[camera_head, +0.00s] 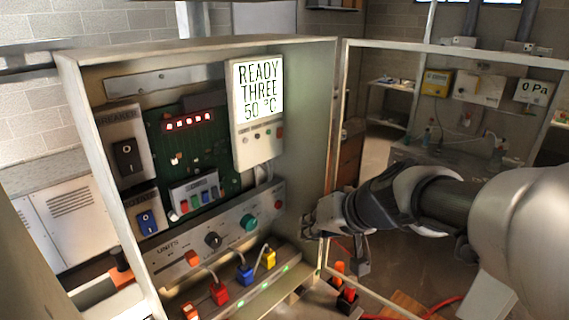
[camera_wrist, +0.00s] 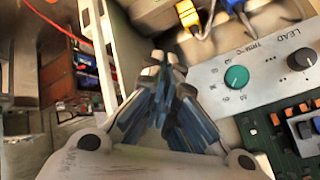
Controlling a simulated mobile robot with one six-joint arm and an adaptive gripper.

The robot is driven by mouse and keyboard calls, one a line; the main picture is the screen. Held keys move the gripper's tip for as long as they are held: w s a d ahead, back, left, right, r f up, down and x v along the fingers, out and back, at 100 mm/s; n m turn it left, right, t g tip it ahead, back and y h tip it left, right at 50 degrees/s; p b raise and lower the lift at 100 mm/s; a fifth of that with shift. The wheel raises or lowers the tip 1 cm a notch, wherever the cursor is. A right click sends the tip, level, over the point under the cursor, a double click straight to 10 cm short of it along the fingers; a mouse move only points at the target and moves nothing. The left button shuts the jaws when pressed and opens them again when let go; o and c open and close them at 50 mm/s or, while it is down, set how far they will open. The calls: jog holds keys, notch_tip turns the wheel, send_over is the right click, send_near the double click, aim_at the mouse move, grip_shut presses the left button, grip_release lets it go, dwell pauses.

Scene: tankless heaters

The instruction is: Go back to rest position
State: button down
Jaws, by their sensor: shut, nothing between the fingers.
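My gripper (camera_head: 308,228) is at the right edge of the open heater cabinet (camera_head: 320,130), close to its lower right side. In the wrist view my gripper (camera_wrist: 165,68) has its fingertips together with nothing between them. Whether it touches the cabinet edge cannot be told. The control panel (camera_head: 180,262) has a green knob (camera_head: 249,222), which also shows in the wrist view (camera_wrist: 236,77), and a dark knob (camera_head: 212,240).
Inside the cabinet are a breaker switch (camera_head: 127,156), a blue switch (camera_head: 147,222), and red, blue and yellow plugs (camera_head: 245,274) with cables. An open door frame (camera_head: 450,48) stands behind my arm. A red cable (camera_head: 440,306) lies low at right.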

jog(key=s+d+f+h+b, duration=0.2)
jog(key=s+d+f+b, duration=0.1)
jog(key=s, duration=0.5)
jog(key=s+d+f+g+h+b, duration=0.1)
jog(key=s+d+f+b, duration=0.2)
jog(key=s+f+b, duration=0.2)
jog(key=s+d+f+g+h+b, duration=0.1)
jog(key=s+d+f+h+b, duration=0.1)
jog(key=s+f, duration=0.6)
jog(key=s+d+b, duration=0.1)
jog(key=s+b, duration=0.1)
jog(key=s, duration=0.1)
jog(key=shift+s+d+h+b, duration=0.25)
jog(key=shift+s+h+b, duration=0.05)
jog(key=shift+s+b, duration=0.1)
jog(key=shift+f, duration=0.1)
